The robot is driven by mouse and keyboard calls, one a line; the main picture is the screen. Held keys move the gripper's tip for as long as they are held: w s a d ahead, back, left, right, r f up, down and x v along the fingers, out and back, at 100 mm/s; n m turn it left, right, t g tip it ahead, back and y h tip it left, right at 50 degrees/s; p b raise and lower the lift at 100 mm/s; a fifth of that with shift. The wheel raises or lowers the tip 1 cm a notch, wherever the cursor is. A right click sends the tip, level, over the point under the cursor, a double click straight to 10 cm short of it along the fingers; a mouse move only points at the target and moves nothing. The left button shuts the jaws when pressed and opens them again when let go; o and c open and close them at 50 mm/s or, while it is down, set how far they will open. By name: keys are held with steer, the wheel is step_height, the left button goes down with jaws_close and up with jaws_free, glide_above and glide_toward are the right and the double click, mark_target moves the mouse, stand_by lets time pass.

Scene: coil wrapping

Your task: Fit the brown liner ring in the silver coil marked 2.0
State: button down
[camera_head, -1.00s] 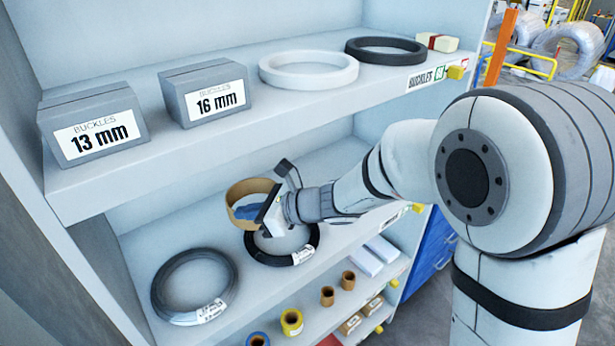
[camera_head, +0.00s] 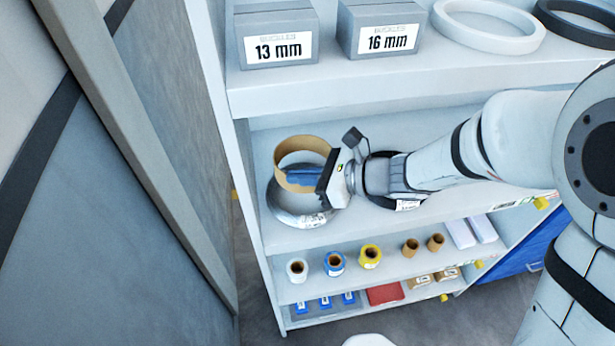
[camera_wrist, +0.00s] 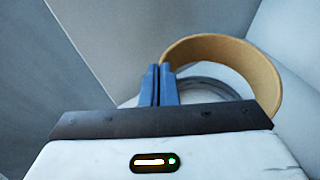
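The brown liner ring (camera_head: 303,145) hangs over the left coil on the middle shelf. My gripper (camera_head: 292,178) has its blue fingers closed on the ring's wall; the wrist view shows the fingers (camera_wrist: 160,84) close together at one side of the ring (camera_wrist: 235,48). The silver coil (camera_head: 281,212) lies flat below the ring, with a white label whose text is too small to read. The ring's lower edge appears above the coil, but the exact gap is hard to tell. In the wrist view, part of the coil (camera_wrist: 212,87) shows behind the ring.
A black coil (camera_head: 408,204) lies to the right, partly hidden by my arm. The upper shelf (camera_head: 420,92) holds buckle boxes and two rings. Spools such as the yellow one (camera_head: 370,256) stand on the shelf below. A grey wall panel (camera_head: 120,180) is close on the left.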

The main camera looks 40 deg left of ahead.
steer(key=shift+f+b, duration=2.7)
steer(key=shift+f, duration=0.2)
steer(key=shift+b, duration=0.5)
steer(key=shift+f, duration=0.2)
steer(key=shift+f+b, duration=0.3)
steer(key=shift+b, duration=0.2)
steer(key=shift+f+b, duration=1.2)
steer(key=shift+f, duration=0.05)
steer(key=c, duration=2.1)
jaws_free()
steer(key=o, duration=0.5)
